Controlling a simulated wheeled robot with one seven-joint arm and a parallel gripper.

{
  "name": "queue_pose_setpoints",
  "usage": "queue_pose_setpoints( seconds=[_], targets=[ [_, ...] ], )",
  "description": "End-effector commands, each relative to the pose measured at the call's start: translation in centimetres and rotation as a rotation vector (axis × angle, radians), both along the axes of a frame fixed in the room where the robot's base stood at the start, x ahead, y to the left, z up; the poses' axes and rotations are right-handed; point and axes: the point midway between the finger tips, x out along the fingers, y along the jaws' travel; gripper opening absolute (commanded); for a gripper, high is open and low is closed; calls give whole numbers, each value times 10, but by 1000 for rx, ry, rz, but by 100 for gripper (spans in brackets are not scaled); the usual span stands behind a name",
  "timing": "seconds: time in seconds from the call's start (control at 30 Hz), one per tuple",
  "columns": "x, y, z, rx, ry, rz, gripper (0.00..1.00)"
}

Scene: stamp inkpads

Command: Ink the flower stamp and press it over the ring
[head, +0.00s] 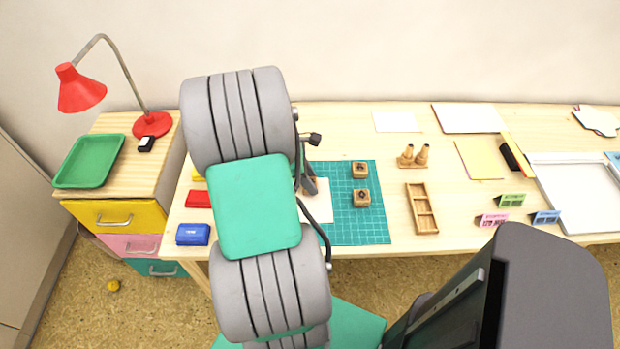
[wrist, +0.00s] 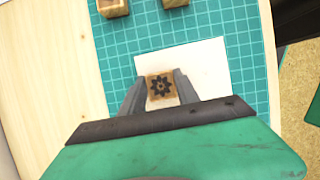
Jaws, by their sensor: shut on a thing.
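My gripper (wrist: 160,80) is shut on the flower stamp (wrist: 161,90), a small wooden block with a dark flower on its top. In the wrist view the stamp is over the white card (wrist: 207,66) on the teal cutting mat (wrist: 238,30). I cannot tell whether it touches the card. No ring shows on the visible part of the card. In the head view my arm hides much of the gripper and part of the card (head: 322,206). A red inkpad (head: 198,199) and a blue inkpad (head: 193,234) lie left of the mat, with a yellow edge behind my arm.
Two other wooden stamps (head: 360,170) (head: 361,197) stand on the mat's right part. A wooden compartment tray (head: 409,205) and wooden pegs (head: 413,155) are further right. A red lamp (head: 82,90) and green tray (head: 88,160) are at left.

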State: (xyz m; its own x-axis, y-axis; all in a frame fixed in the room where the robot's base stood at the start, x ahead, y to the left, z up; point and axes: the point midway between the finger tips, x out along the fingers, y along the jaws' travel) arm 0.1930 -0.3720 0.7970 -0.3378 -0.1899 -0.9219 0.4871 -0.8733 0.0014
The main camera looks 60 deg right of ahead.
Motion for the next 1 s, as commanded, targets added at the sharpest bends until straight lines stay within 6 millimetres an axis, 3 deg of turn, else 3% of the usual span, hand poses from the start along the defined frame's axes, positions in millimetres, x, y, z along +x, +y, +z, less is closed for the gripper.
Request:
queue_pose_setpoints(
  seconds=[1.0],
  targets=[
    [0, 0, 20, 1, 0, 0, 8]
  ],
)
